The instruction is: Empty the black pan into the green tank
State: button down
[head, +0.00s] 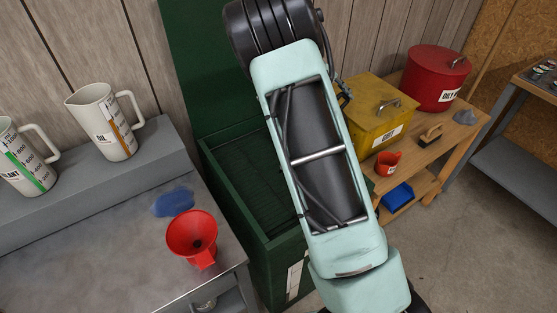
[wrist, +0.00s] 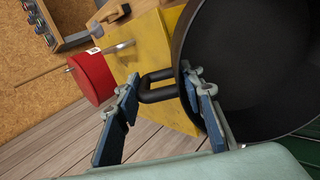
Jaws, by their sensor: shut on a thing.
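The green tank (head: 268,262) stands open in the head view, its lid raised at the back against the wall. My arm crosses in front of it and hides its right part. The black pan (wrist: 262,70) fills the upper right of the wrist view; its dark inside faces the camera, and I cannot make out any contents. My gripper (wrist: 163,112) is shut on the pan, its fingers either side of the black loop handle (wrist: 158,96). A strip of green shows below the pan.
A grey bench (head: 100,235) at left bears a red funnel (head: 192,232), a blue rag (head: 173,202) and white jugs (head: 104,120). Right of the tank, a wooden bench holds a yellow box (head: 372,115), a red can (head: 432,78) and a small red cup (head: 387,164).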

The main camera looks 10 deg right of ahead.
jog(key=shift+a+r+h, duration=0.25)
jog(key=shift+r+h, duration=0.05)
jog(key=shift+r, duration=0.05)
